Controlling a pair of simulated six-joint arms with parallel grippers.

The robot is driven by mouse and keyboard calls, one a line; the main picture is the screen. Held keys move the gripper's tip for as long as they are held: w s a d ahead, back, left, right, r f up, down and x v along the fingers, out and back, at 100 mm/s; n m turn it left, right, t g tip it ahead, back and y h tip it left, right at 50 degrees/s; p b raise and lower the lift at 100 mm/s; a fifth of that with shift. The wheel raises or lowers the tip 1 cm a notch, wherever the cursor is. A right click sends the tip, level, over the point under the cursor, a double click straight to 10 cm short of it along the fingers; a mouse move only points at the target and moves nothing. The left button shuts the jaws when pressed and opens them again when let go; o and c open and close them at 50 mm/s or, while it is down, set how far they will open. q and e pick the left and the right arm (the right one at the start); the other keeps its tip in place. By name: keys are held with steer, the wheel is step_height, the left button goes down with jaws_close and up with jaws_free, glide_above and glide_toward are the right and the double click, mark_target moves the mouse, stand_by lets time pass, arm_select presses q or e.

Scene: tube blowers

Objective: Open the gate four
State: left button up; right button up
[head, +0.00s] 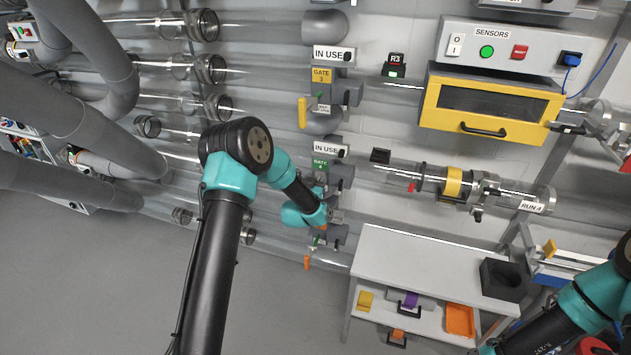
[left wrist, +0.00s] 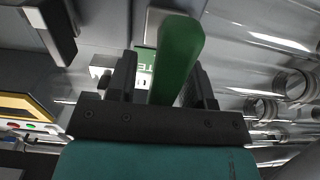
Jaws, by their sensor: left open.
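The gate four unit, with a green GATE 4 label (head: 322,168) under an IN USE sign, is on the wall at the middle of the head view. My left gripper (head: 328,205) is just below that label, and my arm hides much of the unit. In the left wrist view, a green handle (left wrist: 179,55) stands between the two open fingers of my left gripper (left wrist: 162,80), closer to the right finger. I cannot tell if a finger touches it. Part of a green label (left wrist: 146,62) shows behind. My right arm enters at lower right; its gripper is outside the picture.
Gate three, with a yellow handle (head: 302,112), is directly above. Another gate with an orange handle (head: 307,262) is below. Clear tubes (head: 270,128) run across the wall. A white bench (head: 420,262) stands lower right, with a yellow-fronted box (head: 490,105) above.

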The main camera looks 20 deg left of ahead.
arm_select(q)
jaws_close()
stand_by(0.3)
